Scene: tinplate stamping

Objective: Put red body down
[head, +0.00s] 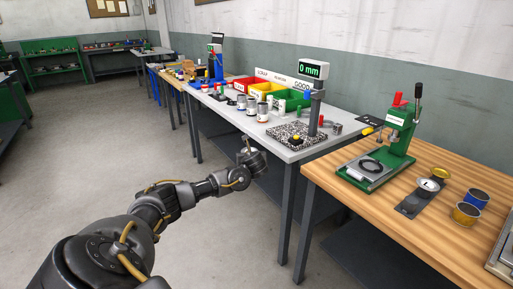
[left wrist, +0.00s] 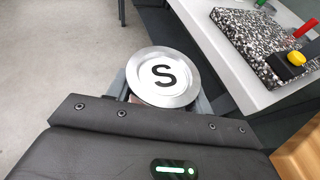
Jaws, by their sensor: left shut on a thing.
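My left gripper (head: 248,148) hangs in the air over the aisle, in front of the grey table. In the left wrist view it is shut on a round can-like body (left wrist: 165,76), gripped by the sides. I see its silver round end with a black letter S facing the camera. Its side is almost wholly hidden by the jaws and wrist, with only a small reddish patch below the rim, so its colour is hard to confirm. My right gripper is not in view.
The grey table (head: 222,108) carries several cans (head: 251,106), red, yellow and green bins (head: 267,88), and a height gauge (head: 314,90) on a speckled slab (head: 297,138). A wooden table (head: 440,165) at right holds a green press (head: 395,135). The floor at left is clear.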

